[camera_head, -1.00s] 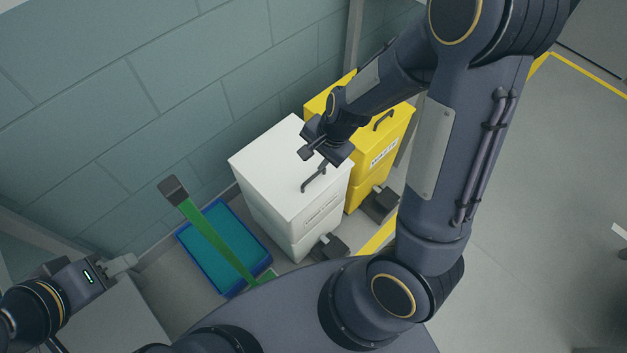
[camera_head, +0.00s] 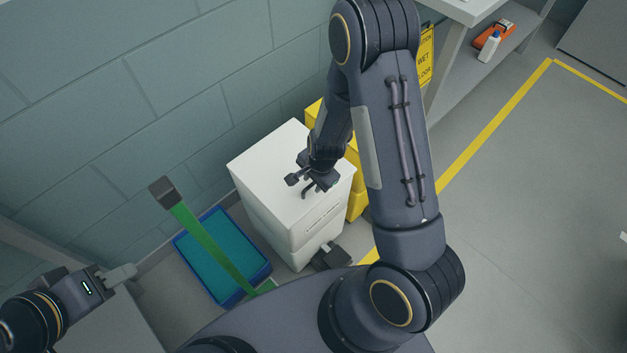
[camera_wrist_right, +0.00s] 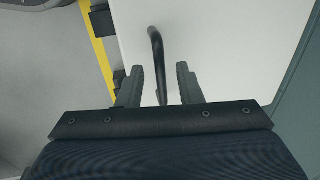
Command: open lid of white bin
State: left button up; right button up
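The white bin (camera_head: 262,169) stands against the wall with its lid shut. A dark bar handle (camera_head: 304,194) is on top of the lid near its front edge. My right gripper (camera_head: 298,185) is over the lid, close to the handle. In the right wrist view the gripper (camera_wrist_right: 161,84) is open, and the handle (camera_wrist_right: 157,50) shows beyond and between its fingertips, nearer the left finger. I cannot tell whether they touch. My left gripper (camera_head: 128,273) is at the lower left, away from the bin, and its opening cannot be made out.
A yellow bin (camera_head: 356,205) stands just behind the white bin, partly hidden by my right arm. A blue tray (camera_head: 181,246) with a green-handled tool (camera_head: 212,235) is left of the white bin. A dark pedal (camera_head: 331,257) sits at its front. Open floor lies right.

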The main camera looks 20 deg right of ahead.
jog(key=shift+c, duration=0.3)
grip_shut()
